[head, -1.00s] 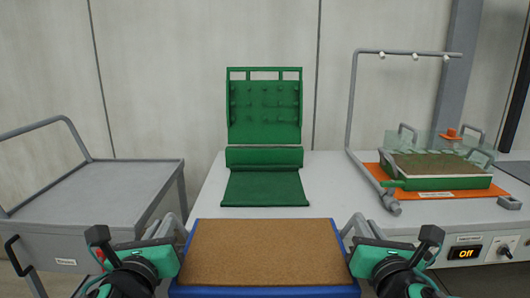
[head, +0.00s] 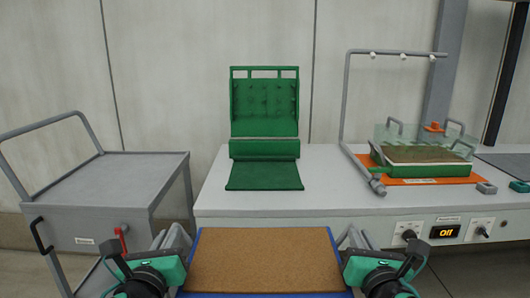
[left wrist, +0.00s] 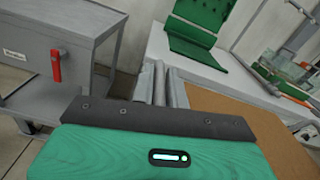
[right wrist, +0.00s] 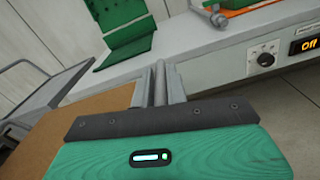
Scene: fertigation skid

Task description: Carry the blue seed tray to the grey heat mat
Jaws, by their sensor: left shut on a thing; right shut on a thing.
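The blue seed tray (head: 340,262), filled level with brown soil (head: 265,260), is held low in front of me, before the bench's front edge. My left gripper (head: 171,240) is shut on the grey handle at its left end. My right gripper (head: 355,240) is shut on the grey handle at its right end. The tray looks about level. Its soil also shows in the left wrist view (left wrist: 235,115) and in the right wrist view (right wrist: 75,120). A dark grey mat (head: 512,163), seemingly the heat mat, lies at the bench's far right, cut by the picture edge.
A green tray with a clear cover (head: 422,150) sits on an orange mat (head: 400,181), beside a grey pipe frame (head: 346,95). A green stand (head: 265,108) is at the bench's back. A grey cart (head: 110,185) stands left. The bench (head: 300,203) is clear front middle.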

